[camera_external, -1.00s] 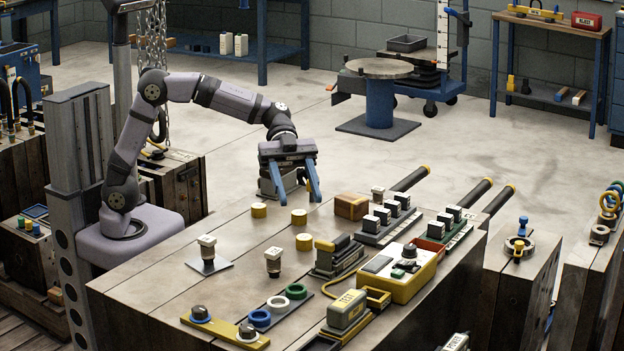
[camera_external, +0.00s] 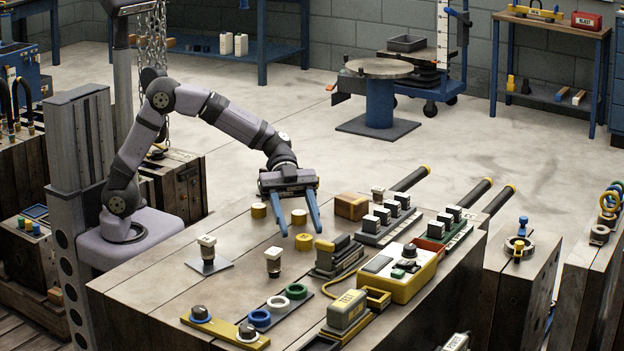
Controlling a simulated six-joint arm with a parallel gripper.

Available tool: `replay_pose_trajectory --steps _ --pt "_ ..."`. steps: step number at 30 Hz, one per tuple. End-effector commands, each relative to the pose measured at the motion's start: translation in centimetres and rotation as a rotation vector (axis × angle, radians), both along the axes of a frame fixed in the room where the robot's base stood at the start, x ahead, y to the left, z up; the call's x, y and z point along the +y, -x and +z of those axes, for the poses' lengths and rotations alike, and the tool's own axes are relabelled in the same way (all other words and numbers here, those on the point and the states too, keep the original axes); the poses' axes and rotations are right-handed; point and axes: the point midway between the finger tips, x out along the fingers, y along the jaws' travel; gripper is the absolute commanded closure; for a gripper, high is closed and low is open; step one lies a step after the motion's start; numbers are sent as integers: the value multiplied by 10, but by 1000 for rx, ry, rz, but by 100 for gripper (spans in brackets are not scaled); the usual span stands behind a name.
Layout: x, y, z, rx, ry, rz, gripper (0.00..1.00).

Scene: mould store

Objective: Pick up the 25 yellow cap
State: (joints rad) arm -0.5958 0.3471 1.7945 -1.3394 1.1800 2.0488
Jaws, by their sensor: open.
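Three short round yellow caps stand on the wooden bench top (camera_external: 150,285): a left one (camera_external: 259,210), a middle one (camera_external: 299,217) and a front one (camera_external: 304,241). Any number on them is too small to read, so I cannot tell which is the 25. My gripper (camera_external: 300,233) points down over the caps with its two blue fingers spread and nothing held. In the picture the middle cap shows between the fingers and the front cap lies by their tips. I cannot tell how high the tips are.
White-topped knobs (camera_external: 273,261) stand left of the front cap. A dark block set (camera_external: 338,257) and a yellow control box (camera_external: 402,278) sit to the right. A brown wooden block (camera_external: 351,206) stands behind. Coloured rings (camera_external: 297,291) lie in front.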

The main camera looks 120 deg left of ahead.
Motion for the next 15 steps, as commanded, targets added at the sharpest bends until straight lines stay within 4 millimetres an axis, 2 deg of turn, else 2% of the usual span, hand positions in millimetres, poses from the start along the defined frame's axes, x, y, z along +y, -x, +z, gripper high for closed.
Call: replay_pose_trajectory --steps 1,6,15 --pt "-8 -6 -1 -2 1 -6 50" --pt "-17 -17 -7 -1 0 -3 50" --pt "-19 -20 -8 -3 0 -1 50"
